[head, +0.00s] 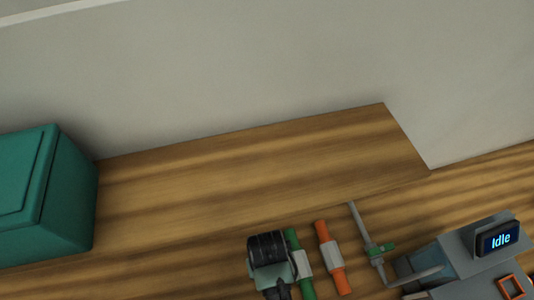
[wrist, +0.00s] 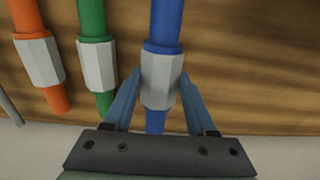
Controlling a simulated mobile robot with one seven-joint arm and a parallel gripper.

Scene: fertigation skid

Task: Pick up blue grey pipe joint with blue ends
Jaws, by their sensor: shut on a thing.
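The pipe joint with blue ends (wrist: 164,65) has a pale grey faceted middle and shows upright in the wrist view. My gripper (wrist: 158,95) is shut on its grey middle, with one blue-grey finger on each side. In the head view my gripper (head: 268,262) is seen from above at the bottom middle, and its dark wrist hides the blue-ended joint. I cannot tell whether the joint is clear of the wood.
A green-ended joint (head: 298,262) lies close beside my gripper, then an orange-ended joint (head: 328,256) and a grey pipe with a green valve (head: 369,240). A device reading "Idle" (head: 499,240) stands at right. A teal case (head: 50,195) stands left. Wood between is clear.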

